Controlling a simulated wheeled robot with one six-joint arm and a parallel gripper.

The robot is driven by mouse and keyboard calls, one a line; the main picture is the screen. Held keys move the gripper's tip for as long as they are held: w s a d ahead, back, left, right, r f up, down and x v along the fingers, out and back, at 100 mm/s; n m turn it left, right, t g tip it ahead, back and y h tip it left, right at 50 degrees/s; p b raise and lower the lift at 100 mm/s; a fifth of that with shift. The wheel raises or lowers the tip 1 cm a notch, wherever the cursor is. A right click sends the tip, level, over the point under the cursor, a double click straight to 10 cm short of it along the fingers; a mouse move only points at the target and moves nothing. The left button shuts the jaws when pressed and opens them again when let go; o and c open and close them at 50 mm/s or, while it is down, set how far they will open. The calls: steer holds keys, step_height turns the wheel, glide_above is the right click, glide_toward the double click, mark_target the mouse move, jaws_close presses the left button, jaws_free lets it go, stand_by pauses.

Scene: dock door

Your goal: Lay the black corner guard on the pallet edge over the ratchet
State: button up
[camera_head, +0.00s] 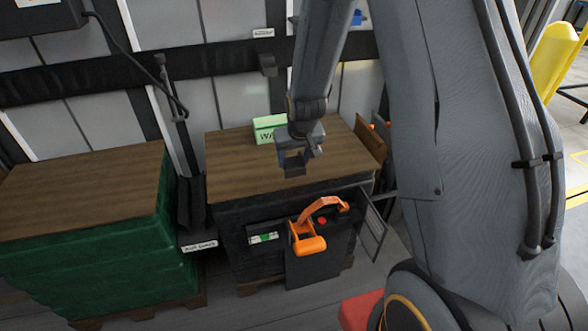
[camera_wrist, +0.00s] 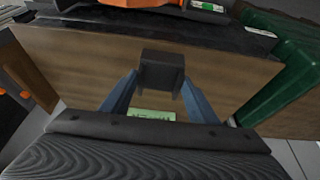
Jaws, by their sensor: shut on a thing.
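My gripper (camera_head: 294,158) is above the wood-topped middle pallet load (camera_head: 235,177), close to its front edge. In the wrist view its two blue fingers (camera_wrist: 158,98) are shut on a black corner guard (camera_wrist: 162,72), a small dark angled piece. The guard appears held above the brown top (camera_wrist: 225,75), but the gap is hard to judge. The orange ratchet (camera_head: 309,243) is on the load's dark front face, below the top edge. Part of it shows at the top of the wrist view (camera_wrist: 150,4). The black front edge (camera_wrist: 130,33) lies between guard and ratchet.
A light green box (camera_head: 265,130) stands on the top behind my gripper. A green-wrapped pallet load (camera_head: 100,230) is at the left. A narrow dark holder with a white label (camera_head: 200,245) is between the loads. A brown panel (camera_head: 369,140) stands at the right.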

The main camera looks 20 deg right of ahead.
mark_target(295, 168)
steer(key=shift+f, duration=2.05)
steer(key=shift+f, duration=0.4)
steer(key=shift+f, duration=0.25)
steer(key=o, duration=1)
steer(key=shift+o, duration=0.2)
